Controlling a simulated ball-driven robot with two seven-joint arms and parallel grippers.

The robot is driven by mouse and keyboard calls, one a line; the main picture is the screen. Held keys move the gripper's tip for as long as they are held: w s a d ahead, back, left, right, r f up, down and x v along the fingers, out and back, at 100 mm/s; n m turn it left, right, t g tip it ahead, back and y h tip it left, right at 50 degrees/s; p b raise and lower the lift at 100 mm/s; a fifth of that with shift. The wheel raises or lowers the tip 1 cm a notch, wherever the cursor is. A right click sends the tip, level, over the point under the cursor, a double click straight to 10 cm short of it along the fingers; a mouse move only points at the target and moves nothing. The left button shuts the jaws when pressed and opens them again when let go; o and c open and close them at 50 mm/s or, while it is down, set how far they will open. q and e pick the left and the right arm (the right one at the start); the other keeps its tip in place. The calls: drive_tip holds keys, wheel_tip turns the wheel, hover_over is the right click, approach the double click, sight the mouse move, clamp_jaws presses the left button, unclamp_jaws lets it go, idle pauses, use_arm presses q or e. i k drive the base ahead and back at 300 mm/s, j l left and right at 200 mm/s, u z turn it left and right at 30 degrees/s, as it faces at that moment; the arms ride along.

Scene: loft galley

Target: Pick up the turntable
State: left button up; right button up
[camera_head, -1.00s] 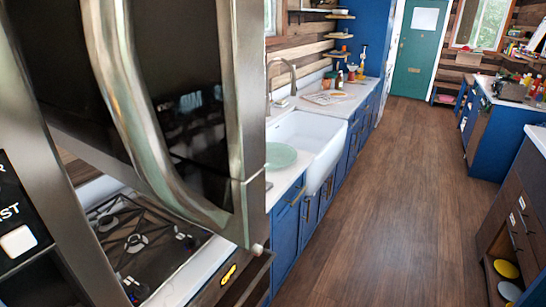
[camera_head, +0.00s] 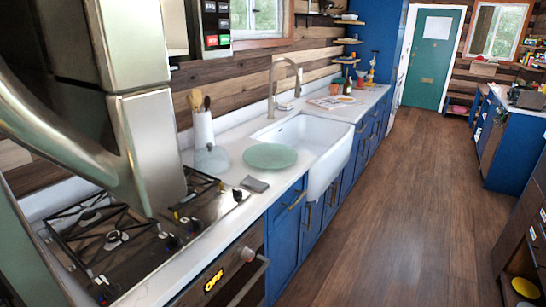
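A flat, round, pale green disc (camera_head: 270,156) lies on the white counter between the stove and the sink; it may be the turntable, but I cannot tell for sure. Nothing else in view is clearly a turntable. Neither of my grippers shows in the head view.
A large metal appliance with a curved handle (camera_head: 60,140) fills the near left, above the gas stove (camera_head: 120,235). The wooden floor (camera_head: 400,200) is clear.

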sight(266, 155)
drive_tip(key=i+l+u, duration=0.35)
drive_tip(key=l, duration=0.3)
drive_tip(key=i+l+u, duration=0.15)
drive_tip(key=l, duration=0.25)
drive_tip(key=i+l+u, duration=0.15)
drive_tip(key=l, duration=0.25)
drive_tip(key=i, duration=0.05)
